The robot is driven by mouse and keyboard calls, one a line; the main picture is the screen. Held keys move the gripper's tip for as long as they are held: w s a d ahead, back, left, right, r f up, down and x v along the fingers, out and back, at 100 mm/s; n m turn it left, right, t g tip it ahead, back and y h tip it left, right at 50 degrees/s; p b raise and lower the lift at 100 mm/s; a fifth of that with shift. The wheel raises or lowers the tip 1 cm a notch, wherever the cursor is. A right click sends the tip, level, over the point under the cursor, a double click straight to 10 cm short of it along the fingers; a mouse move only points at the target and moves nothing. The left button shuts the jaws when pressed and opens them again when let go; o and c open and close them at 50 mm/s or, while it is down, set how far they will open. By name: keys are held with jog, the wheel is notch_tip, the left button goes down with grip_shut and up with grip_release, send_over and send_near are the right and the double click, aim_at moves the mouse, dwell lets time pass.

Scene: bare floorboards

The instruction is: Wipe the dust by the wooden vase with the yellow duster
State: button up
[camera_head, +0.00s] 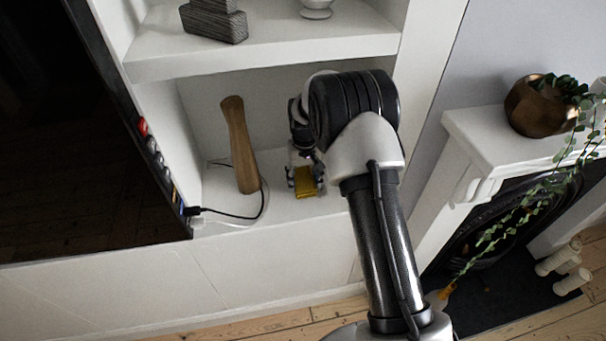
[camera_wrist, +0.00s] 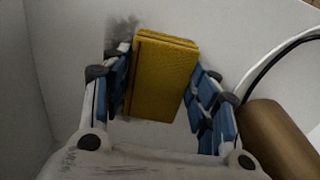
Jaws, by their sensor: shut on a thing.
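The wooden vase (camera_head: 238,145) stands tall and narrow in the lower alcove of the white shelf unit. Its brown side also shows at the lower right of the wrist view (camera_wrist: 275,138). My gripper (camera_head: 305,178) is in the same alcove, to the right of the vase. In the wrist view my gripper (camera_wrist: 160,95) is shut on the yellow duster (camera_wrist: 163,78), a block held between the blue finger pads. The duster (camera_head: 306,188) is low, close to the shelf surface; contact cannot be told. Grey dust (camera_wrist: 122,32) shows beside the duster's upper left. The duster may hide more dust.
A black cable (camera_head: 240,215) runs along the shelf's front by the vase. A dark screen (camera_head: 80,130) stands at the left. The upper shelf (camera_head: 270,50) overhangs the alcove. A plant in a bronze pot (camera_head: 540,107) sits on the mantel at the right.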

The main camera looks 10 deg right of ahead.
aim_at(307, 191)
jog(key=shift+s+f, duration=0.2)
jog(key=shift+s, duration=2.95)
jog(key=shift+r+p, duration=0.2)
jog(key=shift+p, duration=0.1)
jog(key=shift+w+r, duration=0.15)
jog(key=shift+w, duration=1.95)
jog(key=shift+w+f+b, duration=0.15)
jog(key=shift+w+b, duration=0.1)
jog(key=shift+w, duration=1.85)
jog(key=shift+w+f+b, duration=0.15)
jog(key=shift+w+b, duration=0.05)
jog(key=shift+w, duration=1.9)
jog(key=shift+w+r, duration=0.1)
jog(key=shift+w, duration=1.4)
